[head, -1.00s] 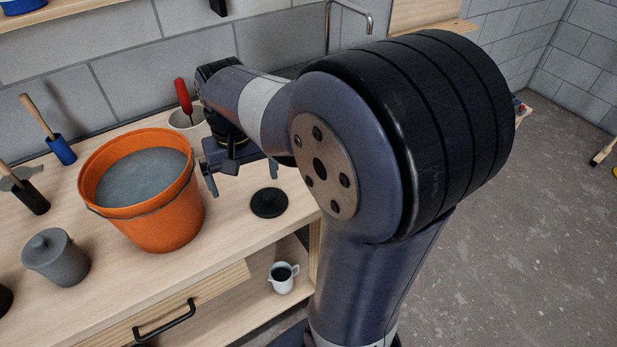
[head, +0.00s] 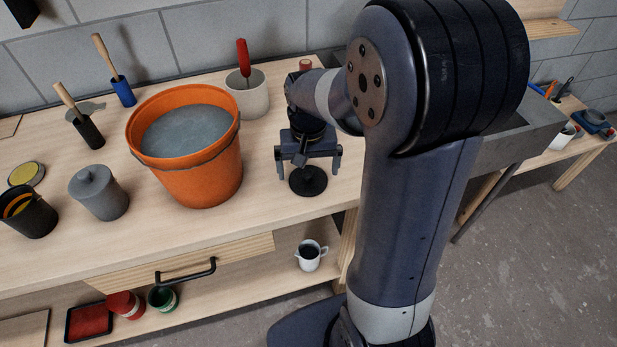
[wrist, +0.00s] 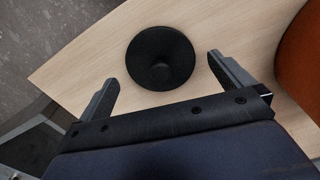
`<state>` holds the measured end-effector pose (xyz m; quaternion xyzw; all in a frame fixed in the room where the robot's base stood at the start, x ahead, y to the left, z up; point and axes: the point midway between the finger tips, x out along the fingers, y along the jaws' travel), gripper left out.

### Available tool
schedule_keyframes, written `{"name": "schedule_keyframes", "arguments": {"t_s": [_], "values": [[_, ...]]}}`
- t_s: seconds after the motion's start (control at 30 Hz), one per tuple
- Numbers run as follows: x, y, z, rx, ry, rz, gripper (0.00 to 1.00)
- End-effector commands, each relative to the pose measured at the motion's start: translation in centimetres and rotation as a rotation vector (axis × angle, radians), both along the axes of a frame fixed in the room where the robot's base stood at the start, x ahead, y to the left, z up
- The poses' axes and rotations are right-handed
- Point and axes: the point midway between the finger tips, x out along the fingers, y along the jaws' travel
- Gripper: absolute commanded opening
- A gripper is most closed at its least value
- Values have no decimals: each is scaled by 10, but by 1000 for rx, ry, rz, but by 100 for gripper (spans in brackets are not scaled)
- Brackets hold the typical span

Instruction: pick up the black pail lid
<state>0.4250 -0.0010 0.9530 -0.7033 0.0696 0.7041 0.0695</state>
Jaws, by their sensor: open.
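The black pail lid (head: 308,181) lies flat on the wooden bench top, to the right of the orange pail (head: 190,178). In the wrist view the lid (wrist: 160,57) lies ahead of and between the two fingers, near a bench edge. My gripper (head: 309,168) is open and empty, above the lid and pointing down. In the wrist view my gripper (wrist: 162,72) has its fingertips spread wider than the lid, and neither appears to touch it.
The orange pail, full of grey material, stands close to the left of my gripper. A white pot (head: 248,95) with a red-handled tool stands behind. A grey lidded canister (head: 99,194) is at left. A white jug (head: 311,256) sits on the shelf below.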

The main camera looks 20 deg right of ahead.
Motion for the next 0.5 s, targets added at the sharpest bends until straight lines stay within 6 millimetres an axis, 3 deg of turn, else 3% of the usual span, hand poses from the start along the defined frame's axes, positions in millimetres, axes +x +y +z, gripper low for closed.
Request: {"name": "schedule_keyframes", "arguments": {"t_s": [0.17, 0.4, 0.5], "values": [[0, 0, -19, 0, 1, 0, 100], [0, 0, -20, 0, -1, 0, 100], [0, 0, -20, 0, -1, 1, 93]]}}
